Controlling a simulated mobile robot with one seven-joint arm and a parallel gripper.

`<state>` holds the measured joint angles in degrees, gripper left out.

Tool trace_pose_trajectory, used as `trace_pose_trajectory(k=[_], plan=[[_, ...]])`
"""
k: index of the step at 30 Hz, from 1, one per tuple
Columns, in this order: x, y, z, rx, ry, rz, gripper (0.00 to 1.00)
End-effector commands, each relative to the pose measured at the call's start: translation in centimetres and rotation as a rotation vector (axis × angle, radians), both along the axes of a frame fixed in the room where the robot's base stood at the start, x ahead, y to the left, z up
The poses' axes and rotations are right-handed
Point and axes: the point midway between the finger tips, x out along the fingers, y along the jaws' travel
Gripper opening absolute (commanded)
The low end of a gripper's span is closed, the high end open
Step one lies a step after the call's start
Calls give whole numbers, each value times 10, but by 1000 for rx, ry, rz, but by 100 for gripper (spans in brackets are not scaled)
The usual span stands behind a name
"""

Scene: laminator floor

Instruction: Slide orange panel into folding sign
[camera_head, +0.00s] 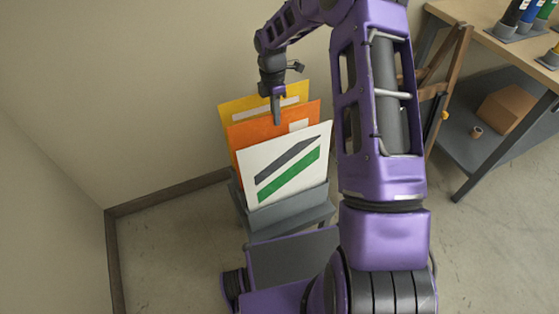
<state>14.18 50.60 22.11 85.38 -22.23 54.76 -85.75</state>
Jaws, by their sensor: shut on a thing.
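The orange panel (248,131) stands upright in a grey rack (280,212), between a yellow panel (235,110) behind it and a white panel (250,163) in front. The white panel carries a dark stripe and a green stripe and hides most of the orange one. My gripper (277,118) points down and is shut on the top edge of the orange panel. A wooden folding frame (447,75), which looks like the folding sign, stands at the right, partly hidden behind my arm.
A workbench (500,50) with a lower shelf (470,130) stands at the right. Several bottles (530,12) stand on top. Walls close in at the left and back. Floor is clear at the lower right.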

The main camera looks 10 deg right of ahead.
Motion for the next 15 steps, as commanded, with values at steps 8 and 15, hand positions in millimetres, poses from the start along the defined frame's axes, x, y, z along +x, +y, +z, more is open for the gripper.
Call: trace_pose_trajectory(k=[8,15], plan=[[0,0,0,0,0,0,0],[1,0,8,0,-2,0,0]])
